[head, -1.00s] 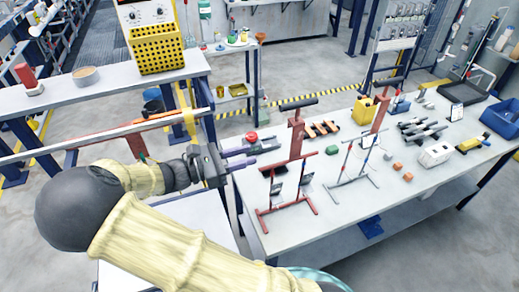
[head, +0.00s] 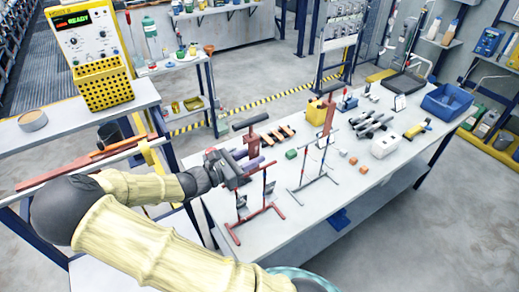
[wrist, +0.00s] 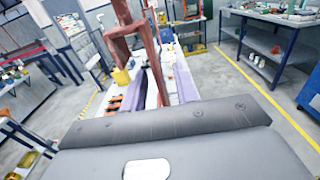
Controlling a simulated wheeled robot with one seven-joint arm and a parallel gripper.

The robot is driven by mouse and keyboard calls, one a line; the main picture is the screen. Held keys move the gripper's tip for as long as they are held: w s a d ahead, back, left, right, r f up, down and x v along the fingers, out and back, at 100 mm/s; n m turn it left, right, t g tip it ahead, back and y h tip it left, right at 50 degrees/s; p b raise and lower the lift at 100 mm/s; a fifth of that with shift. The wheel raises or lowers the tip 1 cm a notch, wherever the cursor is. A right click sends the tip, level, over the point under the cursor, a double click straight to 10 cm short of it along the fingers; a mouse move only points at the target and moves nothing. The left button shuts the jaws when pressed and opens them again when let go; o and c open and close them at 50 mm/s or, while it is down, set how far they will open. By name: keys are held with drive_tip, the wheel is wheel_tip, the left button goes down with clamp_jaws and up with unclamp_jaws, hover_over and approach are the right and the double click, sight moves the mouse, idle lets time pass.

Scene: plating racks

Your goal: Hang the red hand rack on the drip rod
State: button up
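The red hand rack (head: 268,208), a thin frame on a red foot with small plates hanging low on it, stands upright on the long grey table (head: 360,185). My gripper (head: 256,163) is at its top bar, above the table; contact cannot be told. Its purple fingers stand apart in the wrist view (wrist: 152,100). A red upright with a forked top (wrist: 150,50) shows beyond and between them. A long reddish bar (head: 62,172), perhaps the drip rod, runs beside the left bench, partly behind my arm.
A second rack (head: 313,180) with grey feet stands close on the right. Red posts with dark crossbars (head: 250,122) (head: 328,105) rise behind. Small blocks (head: 352,160), a white box (head: 385,146) and a blue bin (head: 447,100) lie farther right. A yellow control box (head: 92,55) stands on the left bench.

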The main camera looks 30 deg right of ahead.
sight(259, 146)
drive_tip(key=shift+w+d, duration=0.1)
drive_tip(key=shift+d, duration=1.25)
clamp_jaws()
drive_tip(key=shift+r+p, duration=0.2)
drive_tip(key=shift+p, duration=0.2)
idle(0.4)
drive_tip(key=shift+r+p, duration=1)
drive_tip(key=shift+r, duration=0.15)
idle(0.5)
